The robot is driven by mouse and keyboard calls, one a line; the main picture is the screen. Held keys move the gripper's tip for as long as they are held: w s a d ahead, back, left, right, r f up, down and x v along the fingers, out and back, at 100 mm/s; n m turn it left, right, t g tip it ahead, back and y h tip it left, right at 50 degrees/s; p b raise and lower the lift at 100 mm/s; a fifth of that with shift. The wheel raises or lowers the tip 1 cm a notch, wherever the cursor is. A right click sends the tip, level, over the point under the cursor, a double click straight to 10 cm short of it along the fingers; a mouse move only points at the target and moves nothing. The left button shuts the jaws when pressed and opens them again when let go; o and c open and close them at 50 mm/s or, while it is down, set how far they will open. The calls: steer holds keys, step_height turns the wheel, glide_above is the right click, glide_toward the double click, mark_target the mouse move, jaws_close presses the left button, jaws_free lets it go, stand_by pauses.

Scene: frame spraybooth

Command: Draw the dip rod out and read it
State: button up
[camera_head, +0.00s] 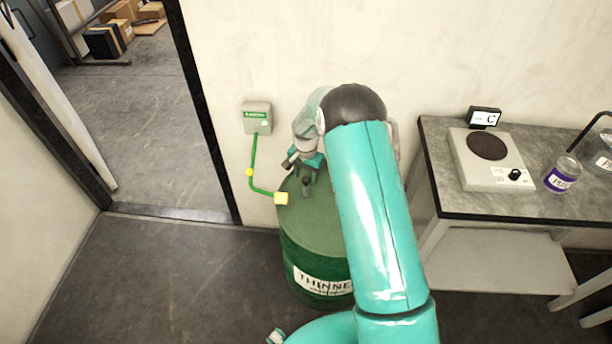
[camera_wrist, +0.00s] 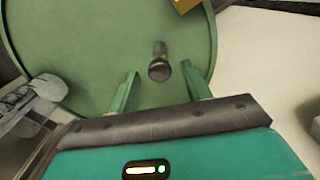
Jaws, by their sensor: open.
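The green drum labelled THINNER (camera_head: 318,238) stands on the floor against the wall. A dark round-headed knob, seemingly the top of the dip rod (camera_wrist: 159,70), stands up from the drum lid (camera_wrist: 90,50). It also shows as a dark stub in the head view (camera_head: 306,187). The rest of the rod is hidden inside the drum. My gripper (camera_wrist: 160,74) is open above the lid, its fingers spread to either side of the knob in the wrist view. Whether the knob is fully between the fingers in depth, I cannot tell. Nothing is held.
A doorway is at left.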

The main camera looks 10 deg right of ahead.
steer(key=shift+f, duration=0.35)
jaws_close()
step_height(320, 180, up, 29)
steer(key=shift+r, duration=0.15)
stand_by(0.4)
jaws_free()
step_height(320, 180, up, 14)
stand_by(0.5)
